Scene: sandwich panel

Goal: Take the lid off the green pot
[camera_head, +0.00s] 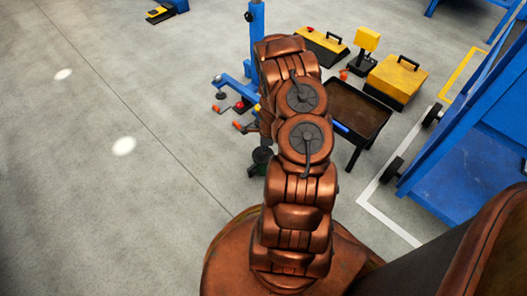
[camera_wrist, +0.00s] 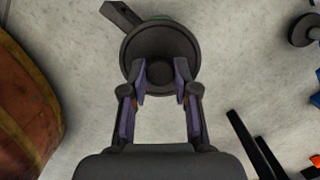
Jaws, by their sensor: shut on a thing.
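The green pot (camera_head: 263,170) stands low beside the middle of my arm in the head view, partly hidden by it. Its dark round lid (camera_head: 262,155) shows above the green. In the wrist view the lid (camera_wrist: 160,38) is seen from above, with a sliver of green pot (camera_wrist: 162,18) past its far rim and a dark handle (camera_wrist: 120,13) at upper left. My gripper (camera_wrist: 161,78) has its two fingers closed on the lid's central knob (camera_wrist: 160,75). I cannot tell whether the lid touches the pot. My gripper is hidden behind my arm in the head view.
A dark tray table (camera_head: 352,112) stands right of my arm. Yellow cases (camera_head: 397,76) lie behind it. A blue stand (camera_head: 257,40) with orange-tipped parts is behind the pot. A blue wheeled frame (camera_head: 450,165) is at right. The floor at left (camera_head: 100,190) is clear.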

